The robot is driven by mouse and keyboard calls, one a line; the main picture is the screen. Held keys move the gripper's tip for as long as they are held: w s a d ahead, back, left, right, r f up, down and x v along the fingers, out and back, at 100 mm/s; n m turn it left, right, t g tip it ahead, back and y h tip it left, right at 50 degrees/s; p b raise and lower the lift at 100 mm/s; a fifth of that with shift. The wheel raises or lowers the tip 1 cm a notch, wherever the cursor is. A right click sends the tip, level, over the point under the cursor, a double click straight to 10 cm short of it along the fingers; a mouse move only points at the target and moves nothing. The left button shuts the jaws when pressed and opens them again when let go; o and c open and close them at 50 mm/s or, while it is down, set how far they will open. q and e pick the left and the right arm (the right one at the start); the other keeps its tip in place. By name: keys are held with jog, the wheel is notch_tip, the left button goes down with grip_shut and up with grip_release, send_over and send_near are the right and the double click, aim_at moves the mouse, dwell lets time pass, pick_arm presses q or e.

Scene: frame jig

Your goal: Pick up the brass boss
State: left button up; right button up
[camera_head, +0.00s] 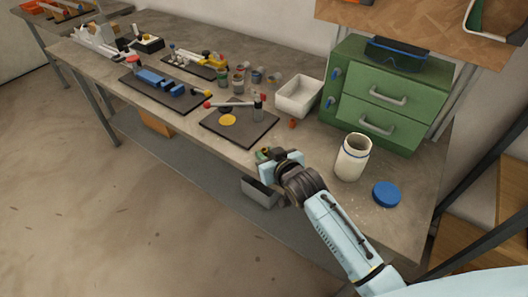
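A round yellow disc (227,120), brass-like in colour, lies on a dark square plate (250,133) near the table's front edge. It is the likeliest brass boss, but I cannot be sure at this size. My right gripper (266,170) is at the front edge of the table, nearer to me than the plate and apart from the disc. A small green and orange-brown bit (264,154) shows at its far side; I cannot tell whether it is held. The finger gap is hidden. My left gripper is not in view.
A red-knobbed lever (230,104) crosses above the plate. A white tray (298,96), small cups and a blue clamp fixture (160,80) stand around it. A white jar (352,158), blue lid (387,194) and green drawer cabinet (385,95) are at right.

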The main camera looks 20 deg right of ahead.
jog(key=c, duration=0.4)
